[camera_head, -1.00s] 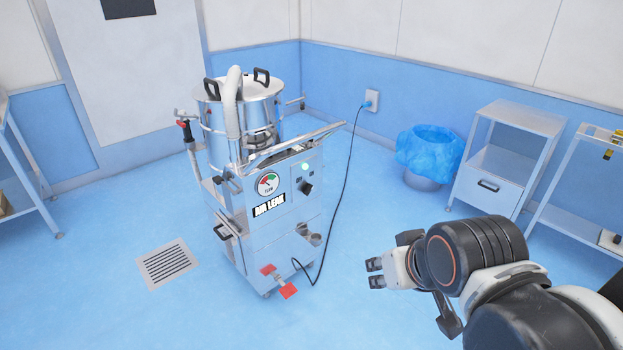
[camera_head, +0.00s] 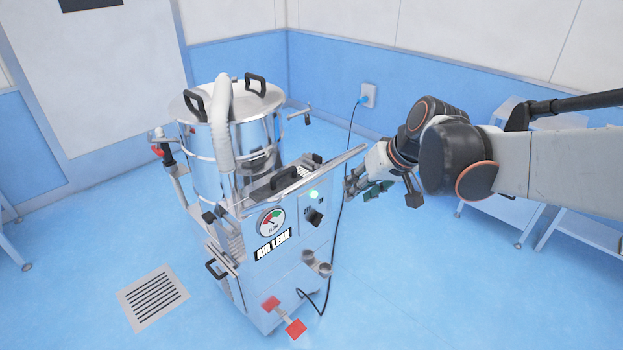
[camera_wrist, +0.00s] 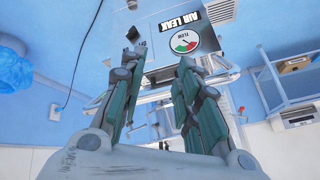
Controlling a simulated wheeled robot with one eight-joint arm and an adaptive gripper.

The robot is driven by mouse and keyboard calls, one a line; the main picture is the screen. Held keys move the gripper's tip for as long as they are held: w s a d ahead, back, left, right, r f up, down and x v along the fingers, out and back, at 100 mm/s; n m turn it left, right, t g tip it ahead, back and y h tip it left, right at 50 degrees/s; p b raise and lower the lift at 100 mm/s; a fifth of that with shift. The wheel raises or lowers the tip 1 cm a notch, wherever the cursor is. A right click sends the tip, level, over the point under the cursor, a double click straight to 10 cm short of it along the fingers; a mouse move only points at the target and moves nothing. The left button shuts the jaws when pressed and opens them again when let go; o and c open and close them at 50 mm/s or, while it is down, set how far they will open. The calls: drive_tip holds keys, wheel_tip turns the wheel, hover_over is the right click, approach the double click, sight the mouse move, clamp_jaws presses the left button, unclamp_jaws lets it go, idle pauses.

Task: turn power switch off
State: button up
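The power switch (camera_head: 314,216) is a black knob on the front panel of a steel vacuum machine (camera_head: 262,240). A lit pale-green lamp (camera_head: 314,194) is just above it. My gripper (camera_head: 362,188) is to the right of the panel, apart from the switch and empty. In the wrist view my gripper (camera_wrist: 162,58) has its two fingers spread. There the gauge (camera_wrist: 183,41) and the AIR LEAK label (camera_wrist: 181,20) appear upside down beyond the fingers. A dark shape by the left fingertip may be the knob; I cannot tell.
A black cable (camera_head: 341,207) runs from the machine to the wall outlet (camera_head: 368,95), near my gripper. A push bar (camera_head: 297,184) juts above the panel. Red pedals (camera_head: 296,329) stick out at the machine's foot.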

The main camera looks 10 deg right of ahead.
drive_tip(key=w+d+f+y+p, duration=0.1)
drive_tip(key=w+d+f+y, duration=0.15)
drive_tip(key=w+f, duration=0.55)
drive_tip(key=w+d+f+y, duration=0.2)
drive_tip(key=w+d+f, duration=0.3)
drive_tip(key=w, duration=0.6)
drive_tip(key=t+y, duration=0.3)
drive_tip(key=y, duration=0.1)
approach(317, 220)
drive_tip(key=b+x, duration=0.3)
drive_tip(key=x, duration=0.4)
drive_tip(key=shift+w+f+n+b, duration=0.25)
drive_tip(key=shift+w+n+b, duration=0.05)
drive_tip(key=shift+w+b, duration=0.05)
clamp_jaws()
